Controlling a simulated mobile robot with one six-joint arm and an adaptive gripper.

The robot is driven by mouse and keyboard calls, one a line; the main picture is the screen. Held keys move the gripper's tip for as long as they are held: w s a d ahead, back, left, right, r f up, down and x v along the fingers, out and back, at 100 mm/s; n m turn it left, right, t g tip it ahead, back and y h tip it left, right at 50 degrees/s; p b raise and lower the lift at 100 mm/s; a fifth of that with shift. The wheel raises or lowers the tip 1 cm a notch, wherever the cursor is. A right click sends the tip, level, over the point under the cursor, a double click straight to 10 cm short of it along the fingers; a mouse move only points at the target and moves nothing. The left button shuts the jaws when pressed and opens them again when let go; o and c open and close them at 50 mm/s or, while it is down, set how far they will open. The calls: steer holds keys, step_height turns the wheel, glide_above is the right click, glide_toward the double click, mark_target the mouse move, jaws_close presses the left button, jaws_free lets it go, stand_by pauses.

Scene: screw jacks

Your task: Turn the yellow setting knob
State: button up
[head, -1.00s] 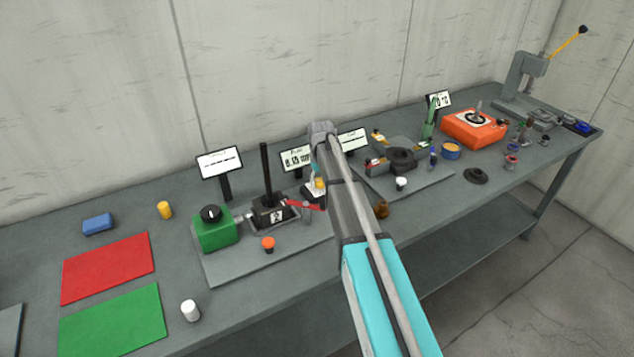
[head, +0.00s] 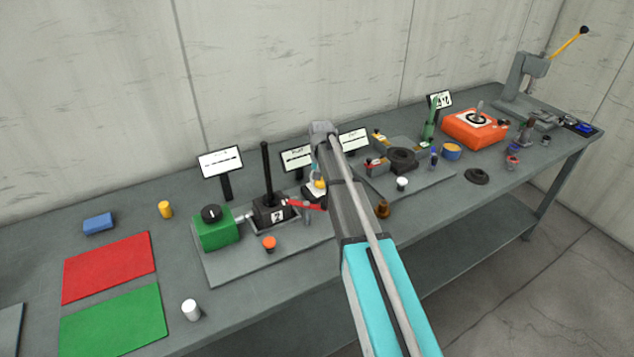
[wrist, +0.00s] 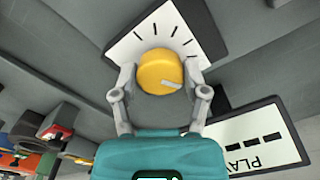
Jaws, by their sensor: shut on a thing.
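The yellow setting knob (wrist: 158,72) sits on a white dial plate with black tick marks (wrist: 182,22) in the wrist view. A pale pointer mark on the knob points to the lower right. My gripper (wrist: 160,80) is shut on the knob, one finger on each side of it. In the head view a bit of the yellow knob (head: 319,183) shows beside my arm, and my gripper's fingers are mostly hidden there.
A display sign (wrist: 250,140) stands close to the gripper's right in the wrist view. An orange box (head: 473,133) is at the right.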

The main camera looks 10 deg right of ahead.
steer(key=shift+s, duration=0.2)
steer(key=o, duration=1.1)
steer(key=shift+w, duration=0.1)
steer(key=shift+o, duration=0.2)
steer(key=shift+w+r, duration=0.1)
